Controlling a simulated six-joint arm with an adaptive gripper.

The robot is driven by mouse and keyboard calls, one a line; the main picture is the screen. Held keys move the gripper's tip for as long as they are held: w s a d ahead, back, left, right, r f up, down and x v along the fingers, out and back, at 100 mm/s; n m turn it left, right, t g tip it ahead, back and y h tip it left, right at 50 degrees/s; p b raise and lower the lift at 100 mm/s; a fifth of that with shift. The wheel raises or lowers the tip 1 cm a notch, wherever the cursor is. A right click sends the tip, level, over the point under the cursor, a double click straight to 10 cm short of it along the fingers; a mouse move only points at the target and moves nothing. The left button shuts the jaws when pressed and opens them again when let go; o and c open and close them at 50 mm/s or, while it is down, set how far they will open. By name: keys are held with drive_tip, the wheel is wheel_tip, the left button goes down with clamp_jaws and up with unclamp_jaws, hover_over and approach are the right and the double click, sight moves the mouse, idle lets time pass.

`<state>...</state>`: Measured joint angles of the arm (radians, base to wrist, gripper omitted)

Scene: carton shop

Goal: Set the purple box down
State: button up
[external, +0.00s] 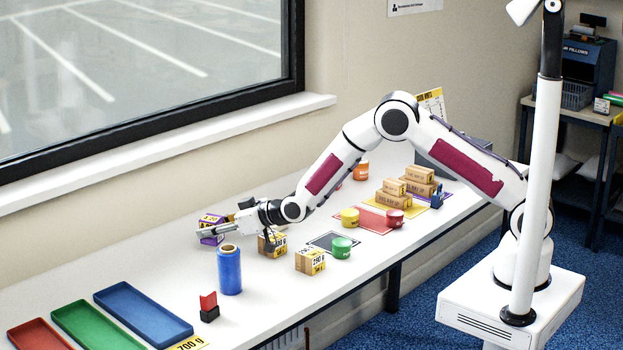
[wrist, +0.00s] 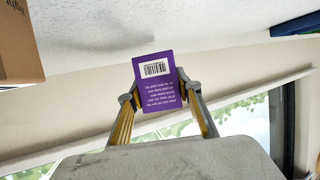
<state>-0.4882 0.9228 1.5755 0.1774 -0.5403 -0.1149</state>
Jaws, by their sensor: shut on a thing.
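The purple box (external: 209,238) is at the back of the white table in the external view, partly hidden by my gripper (external: 222,231). Its top or side shows a yellow label. In the wrist view the purple box (wrist: 156,92) shows a barcode and white print between the two fingertips. My gripper (wrist: 160,92) is shut on it, with a finger at each side. I cannot tell for sure whether the box touches the table.
A blue cylinder (external: 229,270) stands in front of my gripper. Cartons (external: 310,261) and a green tin (external: 341,246) are to the right. Red, green and blue trays (external: 143,313) lie at the left. The tabletop between the box and the trays looks clear.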

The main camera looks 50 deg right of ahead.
sight(220, 236)
drive_tip(key=shift+f, duration=1.5)
drive_tip(key=shift+f, duration=0.1)
drive_tip(key=o, duration=1.1)
drive_tip(key=shift+v, duration=2.55)
drive_tip(key=shift+r, duration=3.65)
